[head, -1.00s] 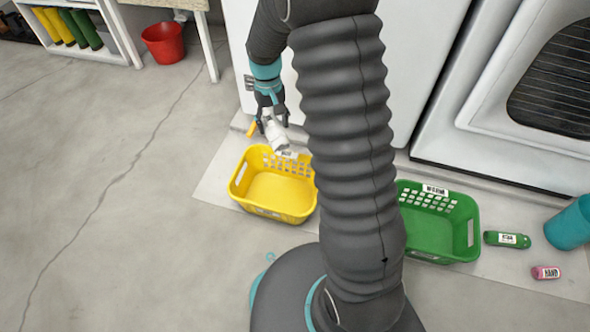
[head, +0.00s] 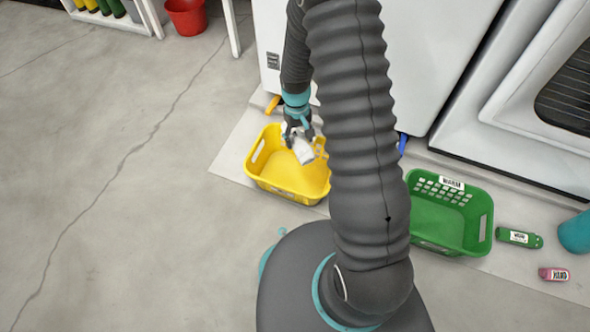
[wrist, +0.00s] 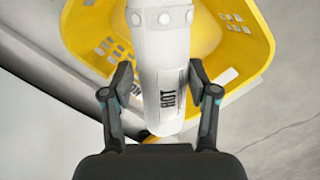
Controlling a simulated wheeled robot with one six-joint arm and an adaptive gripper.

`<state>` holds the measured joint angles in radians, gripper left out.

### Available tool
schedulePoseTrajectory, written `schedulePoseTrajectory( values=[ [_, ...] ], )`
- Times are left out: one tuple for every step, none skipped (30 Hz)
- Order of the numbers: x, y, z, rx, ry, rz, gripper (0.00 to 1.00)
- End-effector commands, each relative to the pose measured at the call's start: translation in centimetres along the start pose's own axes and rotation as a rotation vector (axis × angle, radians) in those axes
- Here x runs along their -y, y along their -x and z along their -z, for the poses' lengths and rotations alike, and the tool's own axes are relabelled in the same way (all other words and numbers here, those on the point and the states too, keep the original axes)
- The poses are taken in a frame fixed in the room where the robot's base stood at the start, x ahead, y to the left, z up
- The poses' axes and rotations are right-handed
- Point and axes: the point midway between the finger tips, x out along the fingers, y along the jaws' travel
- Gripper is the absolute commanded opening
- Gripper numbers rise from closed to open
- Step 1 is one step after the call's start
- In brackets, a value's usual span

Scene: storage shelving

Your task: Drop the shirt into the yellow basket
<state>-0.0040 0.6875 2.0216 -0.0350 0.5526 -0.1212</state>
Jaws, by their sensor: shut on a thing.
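The white shirt (head: 304,152) is a rolled, tube-like bundle with buttons. The yellow basket (head: 282,190) stands on the floor left of my arm. The gripper and shirt appear over the basket's right part, and the wrist view shows the basket (wrist: 252,55) beyond the shirt. The exact height above the basket is hard to tell. My arm hides the basket's right edge in the head view.
A green basket (head: 478,246) labelled "WARM" stands right of my arm. Near it lie a green rolled item (head: 519,237), a pink one (head: 553,274) and a teal object (head: 576,233). White appliances (head: 420,70) stand behind. The floor at left is clear.

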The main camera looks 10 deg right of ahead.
Motion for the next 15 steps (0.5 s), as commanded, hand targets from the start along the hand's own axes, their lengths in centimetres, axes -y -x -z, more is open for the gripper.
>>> schedulePoseTrajectory(
  values=[
    [0.02,-0.86,0.11,0.0,0.0,0.0,0.19],
    [0.03,-1.07,0.14,0.0,0.001,0.0,0.19],
    [0.03,-1.29,0.17,0.0,0.001,0.0,0.19],
    [0.03,-1.41,0.19,0.0,0.001,0.0,0.19],
    [0.03,-1.49,0.21,0.0,0.001,0.0,0.19],
    [0.04,-1.56,0.22,0.0,0.001,0.0,0.19],
    [0.04,-1.57,0.23,-0.001,0.001,0.0,0.19],
    [0.04,-1.57,0.23,-0.001,0.001,0.0,0.19],
    [0.04,-1.55,0.23,-0.001,0.001,0.0,0.19],
    [0.04,-1.53,0.23,-0.001,0.001,0.0,0.19],
    [0.04,-1.51,0.23,-0.001,0.001,0.0,0.19],
    [0.04,-1.51,0.23,-0.001,0.001,0.0,0.19],
    [0.05,-1.5,0.23,-0.001,0.001,0.0,0.19],
    [0.05,-1.5,0.23,-0.001,0.001,0.0,0.62],
    [0.05,-1.5,0.22,-0.001,0.001,0.0,0.72]
  ],
)
